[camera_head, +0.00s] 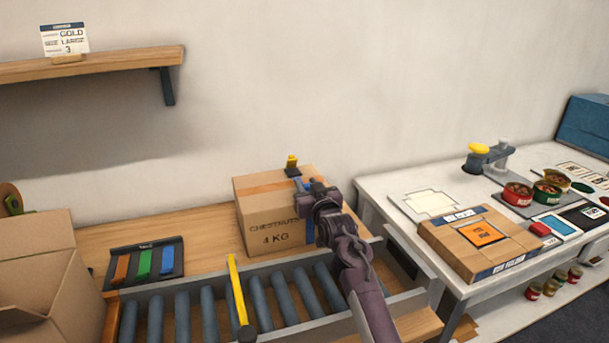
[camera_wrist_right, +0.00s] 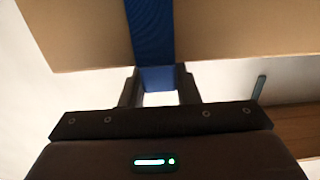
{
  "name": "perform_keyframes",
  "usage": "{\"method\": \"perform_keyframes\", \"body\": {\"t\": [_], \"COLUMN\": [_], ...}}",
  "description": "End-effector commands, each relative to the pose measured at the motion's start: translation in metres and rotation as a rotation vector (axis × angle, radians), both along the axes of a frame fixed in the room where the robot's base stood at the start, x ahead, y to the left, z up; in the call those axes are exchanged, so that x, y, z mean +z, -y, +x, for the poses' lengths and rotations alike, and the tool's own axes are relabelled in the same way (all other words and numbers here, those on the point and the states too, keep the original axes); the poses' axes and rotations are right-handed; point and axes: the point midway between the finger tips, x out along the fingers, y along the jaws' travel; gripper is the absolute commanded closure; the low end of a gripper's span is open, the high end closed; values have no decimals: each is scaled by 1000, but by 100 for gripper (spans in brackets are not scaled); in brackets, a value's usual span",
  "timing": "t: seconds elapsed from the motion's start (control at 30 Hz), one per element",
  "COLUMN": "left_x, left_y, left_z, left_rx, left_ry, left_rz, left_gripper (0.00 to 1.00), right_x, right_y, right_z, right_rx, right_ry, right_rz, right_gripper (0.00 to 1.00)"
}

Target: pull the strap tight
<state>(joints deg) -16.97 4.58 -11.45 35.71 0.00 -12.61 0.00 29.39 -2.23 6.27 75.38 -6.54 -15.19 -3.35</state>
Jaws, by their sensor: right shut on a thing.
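A cardboard carton (camera_head: 262,243) marked "CHESTNUTS 4 KG" stands upright on the wooden table behind the rollers. A blue strap (camera_head: 309,232) runs down its right side, and a bit shows at its top edge. My right gripper (camera_head: 312,193) is at the carton's upper right corner. In the right wrist view the blue strap (camera_wrist_right: 150,28) lies over the carton (camera_wrist_right: 230,25) and comes down to my fingers (camera_wrist_right: 160,82), which are shut on it. My arm hides part of the carton's right side. My left gripper is not in view.
A roller conveyor (camera_head: 180,318) with a yellow bar (camera_head: 237,290) runs in front. A tray (camera_head: 146,262) of coloured strips and an open box (camera_head: 45,262) stand left. A white table (camera_head: 385,190) with a flat carton (camera_head: 480,243) and cans stands right. A shelf (camera_head: 110,63) is above.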

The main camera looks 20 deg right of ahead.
Motion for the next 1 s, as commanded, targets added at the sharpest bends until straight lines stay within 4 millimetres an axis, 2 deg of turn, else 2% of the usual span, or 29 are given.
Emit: {"method": "perform_keyframes", "body": {"t": [0.2,0.37,0.4,0.53,0.83,1.0], "left_x": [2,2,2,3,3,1], "left_y": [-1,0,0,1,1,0], "left_z": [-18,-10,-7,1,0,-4], "left_rx": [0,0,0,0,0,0], "left_ry": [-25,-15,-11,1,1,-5], "left_rz": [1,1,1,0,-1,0], "left_gripper": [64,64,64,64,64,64], "right_x": [2,2,2,2,2,0], "right_y": [0,0,0,0,0,1], "right_z": [-4,-4,-4,-4,-5,-19], "right_rx": [0,0,0,0,0,0], "right_ry": [4,4,4,4,5,3], "right_rz": [0,0,0,0,0,-1], "right_gripper": [100,100,66,49,49,49]}}
